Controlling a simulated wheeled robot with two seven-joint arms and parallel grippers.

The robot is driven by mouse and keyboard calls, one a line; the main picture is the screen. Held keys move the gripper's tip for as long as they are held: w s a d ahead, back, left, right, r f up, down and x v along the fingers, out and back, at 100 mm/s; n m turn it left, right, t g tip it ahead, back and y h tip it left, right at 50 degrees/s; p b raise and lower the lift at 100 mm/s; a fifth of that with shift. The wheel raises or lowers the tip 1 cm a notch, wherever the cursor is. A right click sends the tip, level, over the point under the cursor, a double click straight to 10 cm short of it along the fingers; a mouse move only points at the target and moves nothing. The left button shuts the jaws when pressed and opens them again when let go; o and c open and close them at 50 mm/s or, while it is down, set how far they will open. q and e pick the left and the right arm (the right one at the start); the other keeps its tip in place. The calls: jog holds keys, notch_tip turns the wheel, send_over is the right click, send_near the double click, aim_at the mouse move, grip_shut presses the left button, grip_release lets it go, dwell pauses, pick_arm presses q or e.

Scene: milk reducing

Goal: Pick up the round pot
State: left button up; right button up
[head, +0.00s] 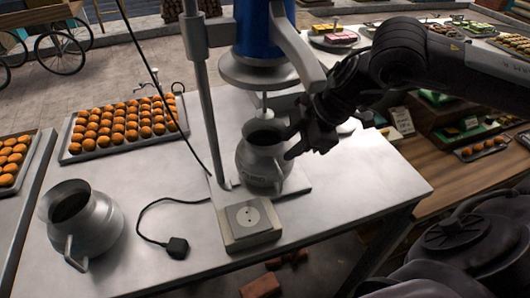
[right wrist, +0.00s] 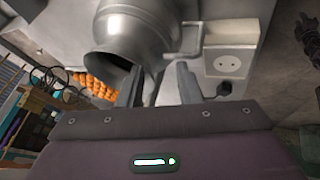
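A grey metal round pot (head: 262,158) with a wide dark mouth stands on the machine's base plate, below its spout. A second similar pot (head: 82,222) stands at the table's left front. My right gripper (head: 293,145) is at the right side of the pot under the machine, close to its rim and handle. In the right wrist view the pot (right wrist: 138,38) is just beyond the fingers (right wrist: 158,86), which are apart with nothing clearly held between them. Whether a finger touches the pot cannot be told. My left gripper is out of view.
The machine's post (head: 205,100) and blue body (head: 262,30) stand close around the pot. A socket box (head: 250,222) sits in front of it. A tray of orange buns (head: 122,128) lies at the back left. A black cable with plug (head: 176,246) lies between the pots.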

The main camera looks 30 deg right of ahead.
aim_at(273, 146)
jog(key=shift+w+a+r+p, duration=0.3)
jog(key=shift+w+a+p, duration=0.4)
jog(key=shift+p, duration=0.5)
jog(key=shift+w+a+f+p, duration=0.1)
jog(key=shift+w+a+p, duration=0.1)
jog(key=shift+w+p, duration=0.4)
jog(key=shift+x, duration=1.6)
jog(key=shift+s+d+f, duration=0.1)
jog(key=shift+s+d, duration=0.05)
grip_shut()
jog(key=shift+s, duration=0.1)
